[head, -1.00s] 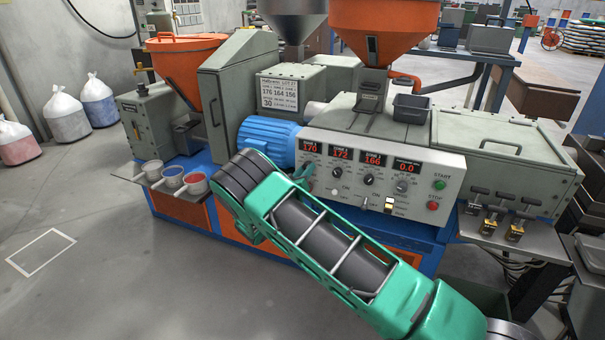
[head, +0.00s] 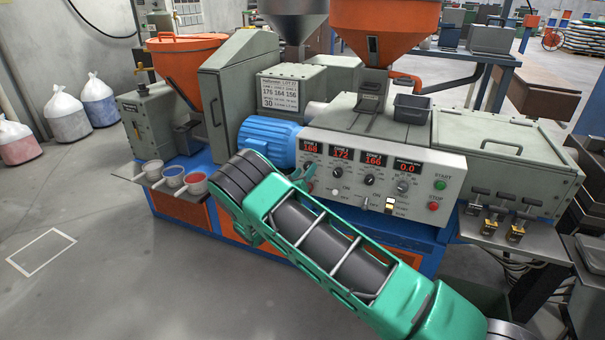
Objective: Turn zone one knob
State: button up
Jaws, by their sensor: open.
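The control panel (head: 455,172) of the machine faces me with a row of red displays and dark knobs. The zone one display (head: 310,149) is at the panel's left end and seems to read 168.
A settings card (head: 280,95) stands above a blue motor (head: 268,140). A green start button (head: 440,185) and a red stop button (head: 434,206) are at the panel's right. Three cups sit on a shelf (head: 150,180) at left.

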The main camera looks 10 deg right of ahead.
jog(key=v, duration=1)
jog(key=shift+a, duration=0.1)
jog(key=s+d+r+m+g, duration=0.2)
jog(key=d+g, duration=0.1)
jog(key=d, duration=0.3)
jog(key=s+d+r+m+g+h, duration=0.1)
jog(key=s+d+r+g, duration=0.1)
jog(key=d, duration=0.5)
jog(key=s+d+r+m+g, duration=0.2)
jog(key=d+g, duration=0.1)
jog(key=d, duration=0.3)
jog(key=s+d+r+m+g+y, duration=0.25)
jog(key=s+d+r+g, duration=0.2)
jog(key=s+d, duration=0.7)
jog(key=s+r+g+y, duration=0.1)
jog(key=s+r+y, duration=0.15)
jog(key=s, duration=0.75)
jog(key=s+r+g+y, duration=0.1)
jog(key=s+y, duration=0.2)
jog(key=s, duration=0.6)
jog(key=s+a+r+n+y, duration=0.1)
jog(key=s+a+y, duration=0.1)
jog(key=s, duration=0.6)
jog(key=s+a+r+n+y, duration=0.1)
jog(key=s+a, duration=0.3)
jog(key=s, duration=0.5)
jog(key=shift+s+y, duration=0.15)
jog(key=shift+y, duration=0.25)
jog(key=shift+a+r, duration=0.1)
